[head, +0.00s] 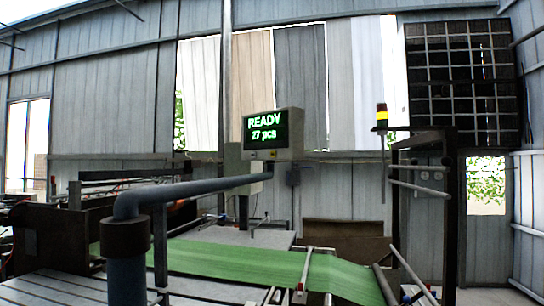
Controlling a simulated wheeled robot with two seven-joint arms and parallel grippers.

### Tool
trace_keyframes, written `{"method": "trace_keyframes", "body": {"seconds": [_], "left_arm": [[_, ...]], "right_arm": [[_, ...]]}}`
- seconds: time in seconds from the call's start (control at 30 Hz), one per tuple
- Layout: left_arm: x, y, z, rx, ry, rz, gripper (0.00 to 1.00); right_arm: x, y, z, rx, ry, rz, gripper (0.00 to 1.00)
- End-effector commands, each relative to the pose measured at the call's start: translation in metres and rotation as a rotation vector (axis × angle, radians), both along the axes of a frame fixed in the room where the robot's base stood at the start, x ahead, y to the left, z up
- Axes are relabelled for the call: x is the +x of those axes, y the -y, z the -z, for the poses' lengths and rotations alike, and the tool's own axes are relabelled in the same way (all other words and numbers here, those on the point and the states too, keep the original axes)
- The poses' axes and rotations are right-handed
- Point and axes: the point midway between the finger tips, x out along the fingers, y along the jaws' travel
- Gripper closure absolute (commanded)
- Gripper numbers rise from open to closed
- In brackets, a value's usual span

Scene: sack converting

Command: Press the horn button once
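I cannot make out a button labelled as the horn in the head view. A grey control box with a lit display (266,130) hangs at the middle and reads "READY" and "27 pcs" in green. Small marks show along its lower edge, too small to tell whether one is the horn button. Neither of my grippers can be made out in this view.
A thick grey pipe arm (195,188) crosses the left foreground from an upright post (126,270). A green sheet (240,262) runs over the machine below. A signal light (381,115) stands at the right, by a dark frame (449,220).

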Motion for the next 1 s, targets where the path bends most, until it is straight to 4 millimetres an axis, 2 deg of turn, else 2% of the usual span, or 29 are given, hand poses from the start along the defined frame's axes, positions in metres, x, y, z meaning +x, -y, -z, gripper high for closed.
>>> {"method": "trace_keyframes", "body": {"seconds": [0.03, 0.17, 1.0], "left_arm": [[0.0001, 0.0001, 0.0, 0.0, 0.0, 0.0, 1.0], [0.0002, 0.0001, 0.0, 0.0, 0.0, 0.0, 1.0], [0.0002, 0.0004, 0.0, 0.0, 0.0, 0.0, 1.0]], "right_arm": [[-0.0003, 0.0005, 0.0, 0.0, -0.001, 0.0, 0.83], [-0.0004, 0.0017, -0.0001, -0.002, -0.001, -0.001, 1.0], [-0.0006, 0.0036, 0.0, -0.004, 0.0, -0.002, 1.0]]}}
